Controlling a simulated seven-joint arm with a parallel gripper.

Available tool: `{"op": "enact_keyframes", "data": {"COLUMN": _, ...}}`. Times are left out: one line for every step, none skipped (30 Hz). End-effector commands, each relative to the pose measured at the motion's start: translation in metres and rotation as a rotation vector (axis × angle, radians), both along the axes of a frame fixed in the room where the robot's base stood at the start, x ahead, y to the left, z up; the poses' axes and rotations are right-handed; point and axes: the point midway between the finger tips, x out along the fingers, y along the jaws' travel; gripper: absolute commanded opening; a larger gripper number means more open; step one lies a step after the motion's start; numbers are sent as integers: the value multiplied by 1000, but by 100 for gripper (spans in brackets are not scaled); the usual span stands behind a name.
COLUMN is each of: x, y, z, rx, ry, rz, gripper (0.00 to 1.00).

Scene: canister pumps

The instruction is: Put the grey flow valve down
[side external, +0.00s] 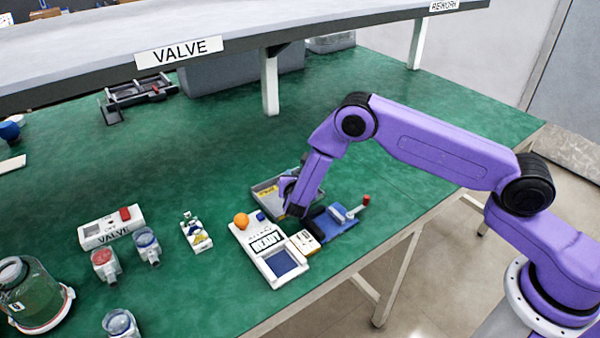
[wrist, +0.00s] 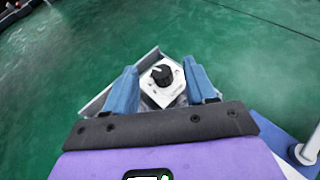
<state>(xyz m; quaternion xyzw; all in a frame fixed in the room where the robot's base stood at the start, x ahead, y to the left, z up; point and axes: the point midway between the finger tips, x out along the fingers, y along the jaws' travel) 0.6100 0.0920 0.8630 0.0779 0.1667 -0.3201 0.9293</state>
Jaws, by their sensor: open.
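The grey flow valve (wrist: 172,93) shows in the wrist view as a pale block with a black knob on top. It sits in a shallow grey tray (wrist: 93,106), near the tray's far corner. My gripper (wrist: 160,69) is open, with one blue finger on each side of the valve. I cannot tell whether either finger touches it. In the side view, my gripper (side external: 291,191) reaches down into the grey tray (side external: 262,186), and the valve is hidden there or too small to make out.
A blue fixture with a red-tipped lever (side external: 338,219) stands right of the tray. A white panel unit (side external: 292,266) with an orange knob (side external: 241,220) lies in front. Several small parts and a jar (side external: 32,300) stand at left. The green table (side external: 330,105) is clear behind the tray, below the overhead shelf.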

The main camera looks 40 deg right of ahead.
Motion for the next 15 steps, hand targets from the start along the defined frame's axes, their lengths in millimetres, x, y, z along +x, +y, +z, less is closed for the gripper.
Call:
{"op": "enact_keyframes", "data": {"x": -8, "y": 8, "z": 5, "rx": -1, "ry": 1, "rz": 5, "gripper": 55}}
{"op": "enact_keyframes", "data": {"x": -12, "y": 11, "z": 6, "rx": 0, "ry": 1, "rz": 4, "gripper": 55}}
{"op": "enact_keyframes", "data": {"x": -17, "y": 15, "z": 9, "rx": 0, "ry": 0, "rz": 3, "gripper": 55}}
{"op": "enact_keyframes", "data": {"x": -21, "y": 18, "z": 11, "rx": 0, "ry": 0, "rz": 3, "gripper": 55}}
{"op": "enact_keyframes", "data": {"x": -26, "y": 20, "z": 13, "rx": 0, "ry": 0, "rz": 2, "gripper": 55}}
{"op": "enact_keyframes", "data": {"x": -30, "y": 24, "z": 15, "rx": 0, "ry": 0, "rz": 3, "gripper": 55}}
{"op": "enact_keyframes", "data": {"x": -33, "y": 26, "z": 16, "rx": 0, "ry": 0, "rz": 3, "gripper": 55}}
{"op": "enact_keyframes", "data": {"x": -35, "y": 28, "z": 17, "rx": 0, "ry": 1, "rz": 1, "gripper": 55}}
{"op": "enact_keyframes", "data": {"x": -38, "y": 30, "z": 19, "rx": 1, "ry": 1, "rz": 1, "gripper": 55}}
{"op": "enact_keyframes", "data": {"x": -40, "y": 31, "z": 20, "rx": 0, "ry": 1, "rz": 1, "gripper": 55}}
{"op": "enact_keyframes", "data": {"x": -42, "y": 33, "z": 20, "rx": 0, "ry": 0, "rz": 1, "gripper": 55}}
{"op": "enact_keyframes", "data": {"x": -44, "y": 34, "z": 21, "rx": 0, "ry": 0, "rz": 1, "gripper": 55}}
{"op": "enact_keyframes", "data": {"x": -45, "y": 35, "z": 22, "rx": 0, "ry": 0, "rz": 1, "gripper": 55}}
{"op": "enact_keyframes", "data": {"x": -46, "y": 35, "z": 22, "rx": 1, "ry": -1, "rz": 1, "gripper": 55}}
{"op": "enact_keyframes", "data": {"x": -46, "y": 36, "z": 23, "rx": 1, "ry": -1, "rz": 0, "gripper": 55}}
